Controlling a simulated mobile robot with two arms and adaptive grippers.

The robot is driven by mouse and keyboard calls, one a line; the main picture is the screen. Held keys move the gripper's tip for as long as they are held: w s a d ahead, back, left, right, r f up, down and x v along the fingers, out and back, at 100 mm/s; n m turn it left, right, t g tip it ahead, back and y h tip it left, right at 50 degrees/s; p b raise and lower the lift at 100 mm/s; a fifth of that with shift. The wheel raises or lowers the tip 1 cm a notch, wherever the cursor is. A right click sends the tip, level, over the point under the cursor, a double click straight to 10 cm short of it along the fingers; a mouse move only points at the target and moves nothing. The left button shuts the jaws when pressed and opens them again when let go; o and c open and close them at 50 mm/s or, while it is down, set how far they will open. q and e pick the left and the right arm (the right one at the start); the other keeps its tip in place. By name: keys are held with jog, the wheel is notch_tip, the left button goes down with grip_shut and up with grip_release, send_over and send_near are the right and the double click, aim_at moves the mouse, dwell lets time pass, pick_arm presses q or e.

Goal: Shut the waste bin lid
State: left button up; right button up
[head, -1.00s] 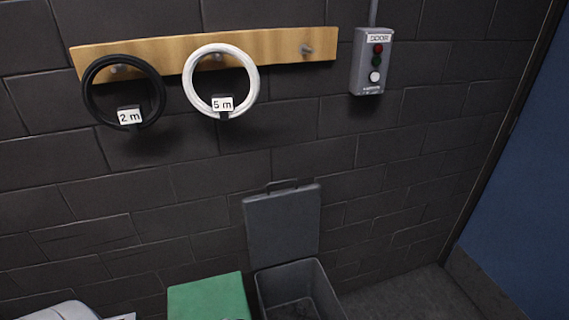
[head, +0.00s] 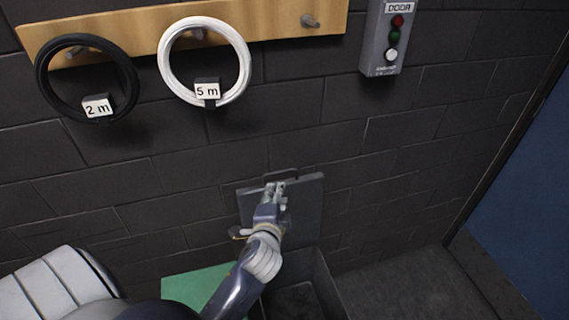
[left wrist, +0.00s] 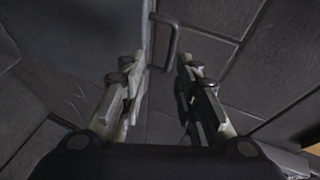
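The grey waste bin (head: 322,285) stands on the floor by the dark block wall, its mouth open. Its lid (head: 308,208) stands upright near the wall, with a thin handle on its top edge. My left gripper (head: 275,187) is in front of the lid, by the middle of its top edge, and covers part of the handle. In the left wrist view, its fingers (left wrist: 158,85) are apart with nothing gripped. The handle (left wrist: 173,42) lies just beyond the fingertips, beside the lid's edge. Whether the fingers touch it I cannot tell. My right gripper is not in view.
A green box top (head: 190,286) is left of the bin, partly under my arm. A wooden rail (head: 270,22) with a black coil (head: 50,100) and a white coil (head: 165,75), and a button box (head: 384,45), are higher up. Floor right of the bin is clear.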

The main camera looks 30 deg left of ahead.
aim_at(283, 172)
pick_arm(q)
jog(key=shift+m+t, duration=0.3)
jog(key=shift+m, duration=0.1)
jog(key=x, duration=0.4)
jog(key=p+x, duration=0.1)
jog(key=x, duration=0.3)
jog(key=r+p+x, duration=0.1)
jog(key=x, duration=0.3)
jog(key=shift+w+r, duration=0.15)
jog(key=shift+w, duration=0.05)
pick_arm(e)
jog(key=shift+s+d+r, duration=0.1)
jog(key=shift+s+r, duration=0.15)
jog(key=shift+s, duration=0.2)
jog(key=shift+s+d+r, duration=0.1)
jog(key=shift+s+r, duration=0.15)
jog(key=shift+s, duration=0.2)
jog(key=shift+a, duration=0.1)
pick_arm(q)
grip_shut()
